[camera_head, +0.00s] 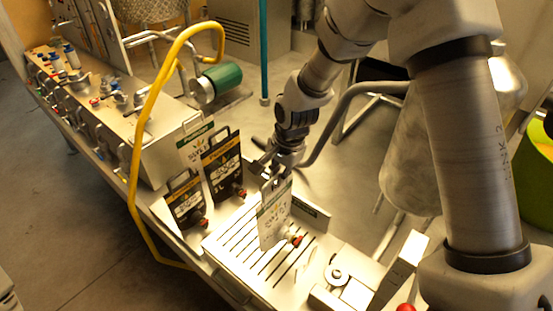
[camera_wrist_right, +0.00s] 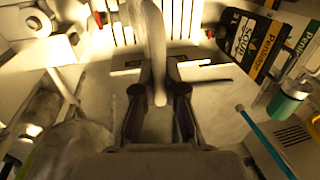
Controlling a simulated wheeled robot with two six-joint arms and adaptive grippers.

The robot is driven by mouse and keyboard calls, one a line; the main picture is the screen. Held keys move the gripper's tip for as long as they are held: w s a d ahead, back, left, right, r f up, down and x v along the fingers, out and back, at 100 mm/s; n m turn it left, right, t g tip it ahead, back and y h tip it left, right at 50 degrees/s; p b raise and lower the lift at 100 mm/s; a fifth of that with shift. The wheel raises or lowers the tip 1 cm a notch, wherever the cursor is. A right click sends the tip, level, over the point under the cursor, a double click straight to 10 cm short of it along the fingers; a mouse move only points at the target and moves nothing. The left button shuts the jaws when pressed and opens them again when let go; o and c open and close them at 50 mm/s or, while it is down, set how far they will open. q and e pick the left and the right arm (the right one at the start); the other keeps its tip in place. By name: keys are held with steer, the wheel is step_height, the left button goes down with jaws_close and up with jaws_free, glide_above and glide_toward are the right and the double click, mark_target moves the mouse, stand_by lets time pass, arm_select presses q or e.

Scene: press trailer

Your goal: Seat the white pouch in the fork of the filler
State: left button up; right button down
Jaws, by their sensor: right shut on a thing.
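A white pouch (camera_head: 274,222) with a green band, printed front and a red-orange tap hangs upright in my right gripper (camera_head: 278,172), over the slotted metal tray. In the right wrist view my right gripper (camera_wrist_right: 158,92) is shut on the top of the white pouch (camera_wrist_right: 155,40), which shows edge-on between the fingers. A metal fixture with a round part (camera_head: 338,274) stands right of the tray; it may be the filler, but I cannot make out a fork. Whether the pouch's lower edge touches the tray is unclear. My left gripper is out of view.
The slotted tray (camera_head: 222,247) lies below the pouch. Two black pouches (camera_head: 222,166) (camera_head: 186,201) and another white pouch (camera_head: 195,143) stand to its left. A yellow hose (camera_head: 135,170) loops along the bench. A red knob (camera_head: 405,307) sits at the lower right.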

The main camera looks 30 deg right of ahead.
steer(key=s+d+b, duration=0.2)
steer(key=s+b, duration=0.2)
steer(key=s, duration=0.3)
arm_select(q)
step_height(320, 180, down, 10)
steer(key=b, duration=0.6)
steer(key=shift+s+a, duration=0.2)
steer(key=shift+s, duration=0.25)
arm_select(e)
step_height(320, 180, down, 6)
arm_select(q)
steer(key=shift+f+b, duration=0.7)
steer(key=shift+b, duration=0.1)
arm_select(e)
steer(key=shift+f, duration=0.6)
steer(key=c, duration=1.2)
jaws_free()
